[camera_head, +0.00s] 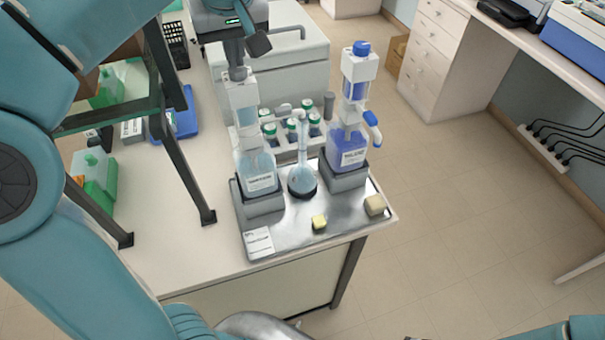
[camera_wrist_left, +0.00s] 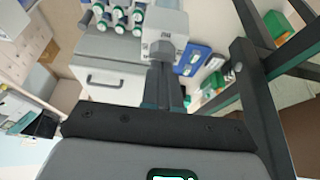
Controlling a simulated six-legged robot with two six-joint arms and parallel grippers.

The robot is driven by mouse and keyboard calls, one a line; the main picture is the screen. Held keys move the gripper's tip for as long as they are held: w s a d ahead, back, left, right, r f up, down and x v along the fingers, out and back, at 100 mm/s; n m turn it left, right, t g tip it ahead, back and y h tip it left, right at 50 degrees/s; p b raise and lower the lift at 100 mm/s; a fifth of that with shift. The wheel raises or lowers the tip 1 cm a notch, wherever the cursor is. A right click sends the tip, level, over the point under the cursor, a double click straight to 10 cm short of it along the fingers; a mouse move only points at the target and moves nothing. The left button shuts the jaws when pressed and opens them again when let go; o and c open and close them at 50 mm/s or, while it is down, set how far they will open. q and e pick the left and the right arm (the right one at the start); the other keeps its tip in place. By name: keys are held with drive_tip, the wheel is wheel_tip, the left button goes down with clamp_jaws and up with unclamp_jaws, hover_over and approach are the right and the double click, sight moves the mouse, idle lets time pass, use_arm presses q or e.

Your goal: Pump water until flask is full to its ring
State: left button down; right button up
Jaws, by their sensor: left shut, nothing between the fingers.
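The left dispenser bottle (camera_head: 258,172) holds pale liquid and has a white pump head (camera_head: 243,95); its top also shows in the left wrist view (camera_wrist_left: 166,24). My left gripper (camera_head: 238,73) is shut and empty, its fingertips at the top of this pump; I cannot tell whether they touch. The fingers also show in the left wrist view (camera_wrist_left: 165,75). A round, long-necked flask (camera_head: 302,181) stands upright between two dispensers, with pale blue liquid in its bulb. Its ring and exact liquid level are too small to tell. My right gripper is out of view.
A blue-liquid dispenser (camera_head: 347,147) stands right of the flask. Both dispensers and the flask are on a metal tray (camera_head: 285,235) near the bench edge. Several green-capped bottles (camera_head: 291,131) stand behind. A dark-framed shelf (camera_head: 180,150) rises at the left.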

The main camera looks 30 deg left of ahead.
sight(238, 71)
use_arm(q)
drive_tip(key=shift+f+b, duration=1.65)
drive_tip(key=shift+f, duration=0.45)
drive_tip(key=shift+d, duration=0.1)
wheel_tip(238, 71, up, 6)
drive_tip(key=p, duration=0.5)
drive_tip(key=shift+f, duration=0.25)
drive_tip(key=shift+f, duration=0.3)
drive_tip(key=shift+f+b, duration=2.05)
drive_tip(key=shift+f, duration=0.35)
